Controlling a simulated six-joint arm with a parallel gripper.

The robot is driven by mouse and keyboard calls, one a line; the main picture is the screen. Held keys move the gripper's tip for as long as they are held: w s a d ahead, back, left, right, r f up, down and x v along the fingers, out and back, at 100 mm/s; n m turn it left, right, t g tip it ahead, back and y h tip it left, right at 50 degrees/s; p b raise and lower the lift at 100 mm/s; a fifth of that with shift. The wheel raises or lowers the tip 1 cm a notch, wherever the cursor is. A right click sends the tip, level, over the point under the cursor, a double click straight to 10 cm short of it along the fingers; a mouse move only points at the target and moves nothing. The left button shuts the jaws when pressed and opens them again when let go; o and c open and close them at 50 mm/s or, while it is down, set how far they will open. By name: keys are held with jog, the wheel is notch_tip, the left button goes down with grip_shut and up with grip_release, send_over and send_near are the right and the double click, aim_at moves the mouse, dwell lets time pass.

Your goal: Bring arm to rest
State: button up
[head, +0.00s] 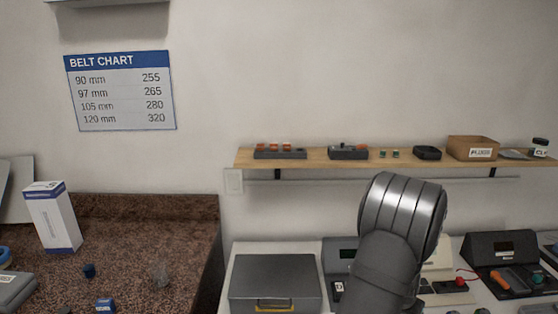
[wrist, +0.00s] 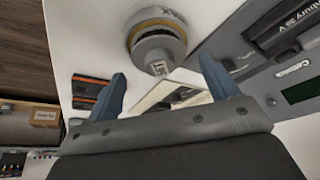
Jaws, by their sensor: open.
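My arm shows in the head view, rising in front of the bench right of centre, and its gripper end is hidden there. In the wrist view my gripper (wrist: 163,84) has its two blue-grey fingers spread wide, with nothing held between them. Beyond the fingers are a round grey-and-yellow device (wrist: 157,42) with a small tag and a pale tray-like piece (wrist: 170,92) with dark content. I cannot tell how far the fingers are from these.
A wooden shelf (head: 310,163) with small parts runs along the wall behind my arm. A grey case (head: 274,284) lies on the white bench left of my arm. An orange-handled tool (head: 493,279) is at right. A white box (head: 52,217) stands on the brown counter.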

jog(key=shift+x, duration=1.5)
jog(key=shift+r, duration=0.2)
